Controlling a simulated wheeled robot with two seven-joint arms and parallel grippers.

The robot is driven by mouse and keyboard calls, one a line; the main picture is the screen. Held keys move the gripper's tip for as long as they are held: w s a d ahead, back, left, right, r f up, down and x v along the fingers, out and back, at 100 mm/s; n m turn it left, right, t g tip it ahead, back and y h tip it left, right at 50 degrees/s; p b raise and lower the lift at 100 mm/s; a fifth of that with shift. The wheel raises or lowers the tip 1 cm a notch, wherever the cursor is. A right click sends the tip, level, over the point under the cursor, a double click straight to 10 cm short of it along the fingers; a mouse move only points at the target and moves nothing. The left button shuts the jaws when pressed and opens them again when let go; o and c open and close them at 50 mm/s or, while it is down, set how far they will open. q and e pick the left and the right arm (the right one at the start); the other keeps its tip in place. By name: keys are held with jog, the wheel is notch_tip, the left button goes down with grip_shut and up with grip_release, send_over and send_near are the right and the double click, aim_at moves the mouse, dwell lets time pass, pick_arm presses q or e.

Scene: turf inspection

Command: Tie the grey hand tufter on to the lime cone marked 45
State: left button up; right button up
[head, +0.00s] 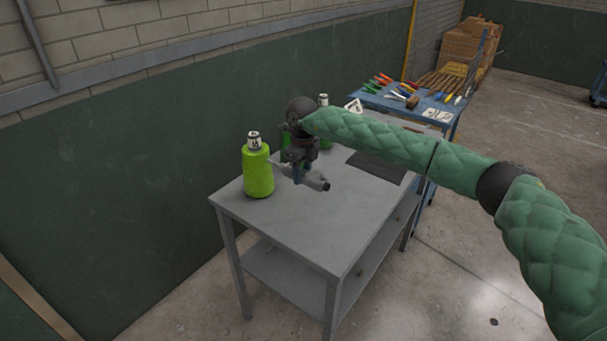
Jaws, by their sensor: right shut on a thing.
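A lime cone (257,174) stands upright at the left of the grey table, with a white tag on its top. The number on the tag is too small to read. My right gripper (301,174) points down just to the right of this cone, apart from it. It is shut on the grey hand tufter (317,181), which lies roughly level, low over the table top; I cannot tell whether it touches the table. My left gripper is not in view.
The grey table (318,228) is bare towards its front. More green cones stand behind my right gripper, mostly hidden by it. A dark mat (378,167) lies at the table's right. A blue bench (452,123) with colourful tools stands beyond. A green wall panel runs along the left.

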aim_at(321, 179)
jog(key=shift+w+a, duration=0.25)
jog(key=shift+a, duration=0.05)
jog(key=shift+w+a+b, duration=0.1)
jog(key=shift+a+b, duration=0.1)
jog(key=shift+b, duration=0.5)
dwell(2.4)
jog(key=shift+d, duration=0.1)
dwell(0.7)
jog(key=shift+s+d+b, duration=0.25)
jog(key=shift+s+d, duration=0.55)
jog(key=shift+d, duration=0.25)
jog(key=shift+s+d+b, duration=0.3)
jog(key=shift+s+d, duration=0.45)
jog(key=shift+d, duration=0.3)
jog(key=shift+s+d+b, duration=0.25)
jog(key=shift+s+d, duration=0.55)
jog(key=shift+d, duration=0.25)
